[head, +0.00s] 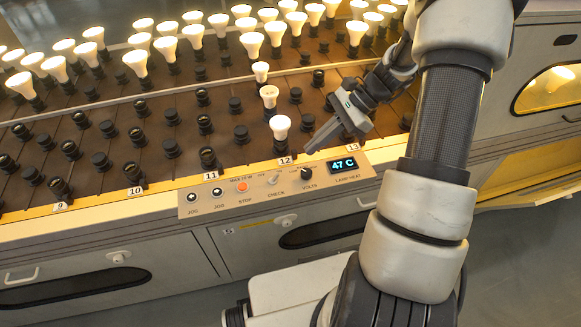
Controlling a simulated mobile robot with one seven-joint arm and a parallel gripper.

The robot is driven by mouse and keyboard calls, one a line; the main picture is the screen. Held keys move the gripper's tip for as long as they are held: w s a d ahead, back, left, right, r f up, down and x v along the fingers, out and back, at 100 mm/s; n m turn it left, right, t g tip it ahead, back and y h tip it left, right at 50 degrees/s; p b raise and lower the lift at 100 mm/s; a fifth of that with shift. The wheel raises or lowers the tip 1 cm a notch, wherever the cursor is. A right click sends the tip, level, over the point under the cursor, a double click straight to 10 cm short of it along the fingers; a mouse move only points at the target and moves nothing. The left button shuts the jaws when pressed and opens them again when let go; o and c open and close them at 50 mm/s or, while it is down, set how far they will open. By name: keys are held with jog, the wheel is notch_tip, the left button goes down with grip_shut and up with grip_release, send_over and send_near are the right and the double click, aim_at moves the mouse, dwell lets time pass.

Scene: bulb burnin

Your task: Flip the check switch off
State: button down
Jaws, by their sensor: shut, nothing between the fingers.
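The check switch (273,179) is a small toggle above the word CHECK on the sloped control panel (228,205) at the front edge of the bench. Its lever seems to lean up and to the right, but it is too small to be sure. My gripper (309,151) comes from the upper right and is shut and empty. Its fingertips point left and down, above the panel's back edge, up and to the right of the switch. They look apart from the switch and the panel.
Beside the switch are the orange stop button (242,187), the volts knob (307,174) and a lamp heat display (345,164) reading 47 C. A lit bulb (280,127) stands close left of my fingers at position 12. Many sockets and lit bulbs fill the rack behind.

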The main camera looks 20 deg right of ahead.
aim_at(276, 177)
jog(key=shift+d+f, duration=0.2)
jog(key=shift+f, duration=0.4)
jog(key=b+x, duration=0.2)
jog(key=x, duration=0.8)
jog(key=shift+w+a, duration=0.1)
jog(key=shift+w, duration=0.05)
jog(key=shift+r, duration=0.2)
